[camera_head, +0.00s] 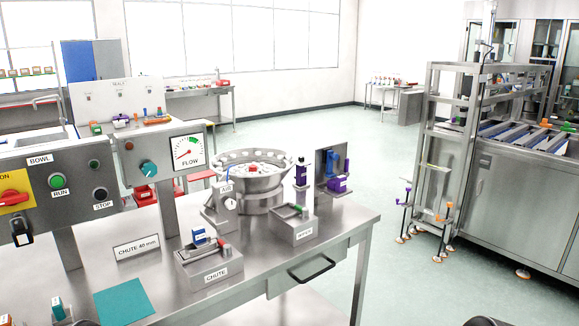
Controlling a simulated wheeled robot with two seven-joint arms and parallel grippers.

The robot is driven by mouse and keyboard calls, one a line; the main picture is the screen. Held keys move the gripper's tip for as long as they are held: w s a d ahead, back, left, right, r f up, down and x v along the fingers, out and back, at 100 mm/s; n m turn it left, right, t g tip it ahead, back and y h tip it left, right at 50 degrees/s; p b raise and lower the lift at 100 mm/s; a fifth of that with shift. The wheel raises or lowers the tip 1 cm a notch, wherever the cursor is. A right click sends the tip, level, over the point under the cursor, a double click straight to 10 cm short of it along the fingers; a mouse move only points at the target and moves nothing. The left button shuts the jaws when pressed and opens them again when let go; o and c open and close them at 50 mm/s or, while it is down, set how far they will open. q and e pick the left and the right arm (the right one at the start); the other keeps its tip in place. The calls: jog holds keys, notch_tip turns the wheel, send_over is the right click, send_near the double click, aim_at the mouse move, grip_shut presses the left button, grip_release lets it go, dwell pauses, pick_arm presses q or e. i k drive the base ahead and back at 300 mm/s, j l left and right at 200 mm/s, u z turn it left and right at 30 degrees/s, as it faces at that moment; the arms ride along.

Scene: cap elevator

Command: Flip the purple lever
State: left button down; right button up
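Several purple parts show, and I cannot tell for certain which one is the lever. A purple part with a black top (301,173) stands upright on the small grey block at the table's right side. A purple block (339,184) sits just right of it, at a grey upright plate with a blue part. A small purple piece (407,196) is on a thin post by the tall metal frame. Neither gripper shows clearly; only dark rounded shapes, likely mine, cut the bottom edge.
The steel table (245,282) carries a bowl feeder (262,197), a chute block (208,264) and a teal mat (124,301). A control panel (60,190) and flow gauge (187,150) stand at left. A tall metal frame (432,140) stands right, with open floor between.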

aim_at(346, 172)
jog(key=i+l, duration=0.2)
jog(key=i, duration=0.3)
jog(key=i+l+z, duration=0.15)
jog(key=i, duration=0.35)
jog(key=i+l, duration=0.2)
jog(key=i, duration=0.3)
jog(key=i+l+z, duration=0.1)
jog(key=i, duration=0.4)
